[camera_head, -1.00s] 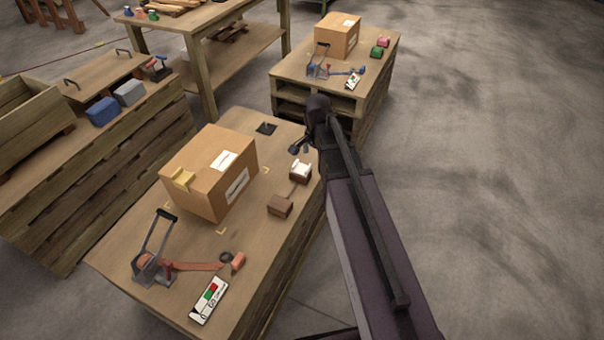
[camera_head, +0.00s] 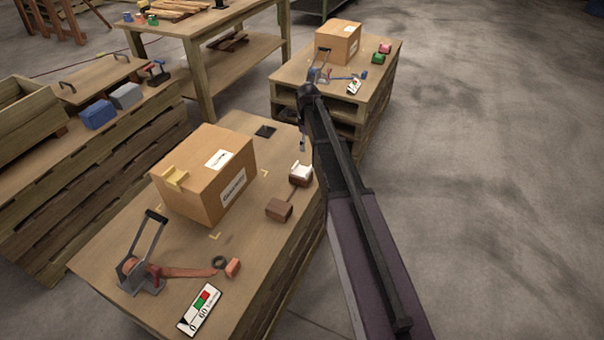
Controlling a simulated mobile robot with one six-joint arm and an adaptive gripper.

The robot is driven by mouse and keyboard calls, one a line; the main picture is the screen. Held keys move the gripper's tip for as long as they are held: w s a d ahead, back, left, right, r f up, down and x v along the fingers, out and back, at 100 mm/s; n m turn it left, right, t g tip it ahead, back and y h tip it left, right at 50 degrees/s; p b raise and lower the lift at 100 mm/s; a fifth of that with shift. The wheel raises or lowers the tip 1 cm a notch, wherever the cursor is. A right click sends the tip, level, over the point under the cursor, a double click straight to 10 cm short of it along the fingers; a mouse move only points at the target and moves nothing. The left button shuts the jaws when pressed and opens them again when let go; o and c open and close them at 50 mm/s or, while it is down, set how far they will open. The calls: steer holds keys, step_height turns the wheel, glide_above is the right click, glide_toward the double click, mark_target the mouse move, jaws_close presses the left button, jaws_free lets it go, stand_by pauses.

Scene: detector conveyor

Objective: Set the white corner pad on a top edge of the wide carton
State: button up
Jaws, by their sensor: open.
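The white corner pad (camera_head: 301,169) sits on a small brown block on the near pallet table, right of the wide carton. The wide carton (camera_head: 222,189) is a closed brown box with white labels. A yellow corner pad (camera_head: 175,177) is on its left top edge. My gripper (camera_head: 302,146) is open, above and just beyond the white pad, apart from it. My arm hides most of the gripper, and its fingers are small in the view.
A second brown block (camera_head: 279,209) lies in front of the pad. A strapping tool (camera_head: 140,268), an orange block (camera_head: 233,268) and a gauge card (camera_head: 201,309) are at the table's front. Another carton (camera_head: 340,42) stands on the far pallet table. The floor at right is clear.

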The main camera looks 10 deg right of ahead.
mark_target(308, 170)
stand_by(0.4)
step_height(308, 170, down, 9)
steer(key=b, duration=0.8)
steer(key=shift+r+b, duration=0.15)
steer(key=shift+b, duration=0.15)
stand_by(0.3)
steer(key=shift+d+f+b, duration=0.2)
steer(key=shift+f+b, duration=2.4)
steer(key=shift+b, duration=0.05)
steer(key=shift+s+r, duration=0.1)
steer(key=shift+s, duration=0.05)
steer(key=c, duration=1)
